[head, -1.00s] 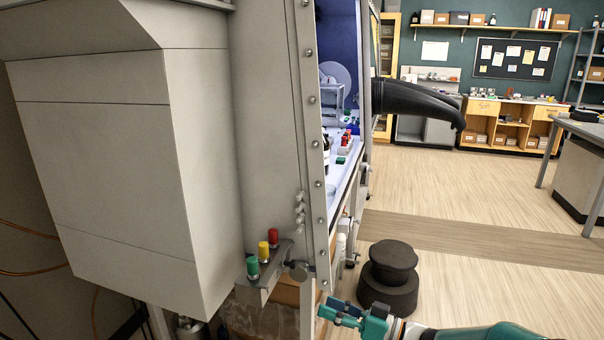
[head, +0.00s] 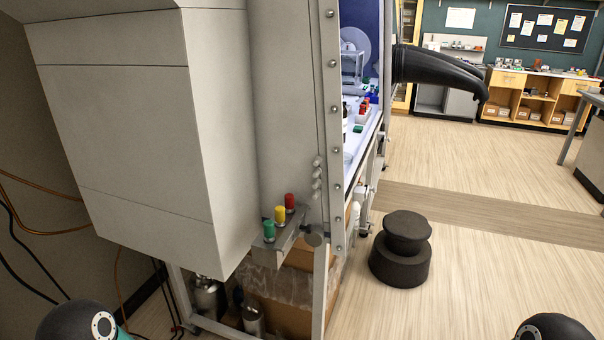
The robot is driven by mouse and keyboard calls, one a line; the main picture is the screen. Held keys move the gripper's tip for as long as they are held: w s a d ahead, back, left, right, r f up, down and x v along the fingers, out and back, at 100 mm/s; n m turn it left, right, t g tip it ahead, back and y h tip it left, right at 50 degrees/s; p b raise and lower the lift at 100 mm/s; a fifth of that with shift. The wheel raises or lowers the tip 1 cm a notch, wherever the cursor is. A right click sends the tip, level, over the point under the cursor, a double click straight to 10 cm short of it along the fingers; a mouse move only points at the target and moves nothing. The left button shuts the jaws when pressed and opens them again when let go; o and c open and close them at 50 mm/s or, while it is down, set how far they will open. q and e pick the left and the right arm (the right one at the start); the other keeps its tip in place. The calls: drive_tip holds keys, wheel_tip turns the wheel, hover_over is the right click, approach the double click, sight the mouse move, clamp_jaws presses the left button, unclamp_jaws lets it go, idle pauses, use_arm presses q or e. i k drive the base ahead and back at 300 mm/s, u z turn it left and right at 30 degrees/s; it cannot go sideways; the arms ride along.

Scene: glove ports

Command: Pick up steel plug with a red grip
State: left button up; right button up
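The steel plug with a red grip (head: 290,201) stands upright in a small grey bracket (head: 290,238) on the end of the large cabinet. It is the rearmost in a row of three, behind a plug with a yellow grip (head: 280,214) and a plug with a green grip (head: 269,228). Its red top shows clearly; its lower part is hidden in the bracket. Neither of my grippers is in view. Only dark rounded joints of my arms show at the bottom left and bottom right edges, well apart from the plugs.
The pale glove cabinet (head: 140,140) fills the left side. A black glove (head: 440,70) sticks out from its window side. A dark round stool (head: 402,250) stands on the floor right of the bracket. Cardboard boxes (head: 285,285) sit under the cabinet. The wooden floor at right is open.

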sight(289, 198)
drive_tip(key=u, duration=2.1)
drive_tip(key=i, duration=0.1)
drive_tip(key=z, duration=3.2)
drive_tip(key=k, duration=1.35)
drive_tip(key=u, duration=1)
drive_tip(key=i, duration=1)
drive_tip(key=u, duration=0.05)
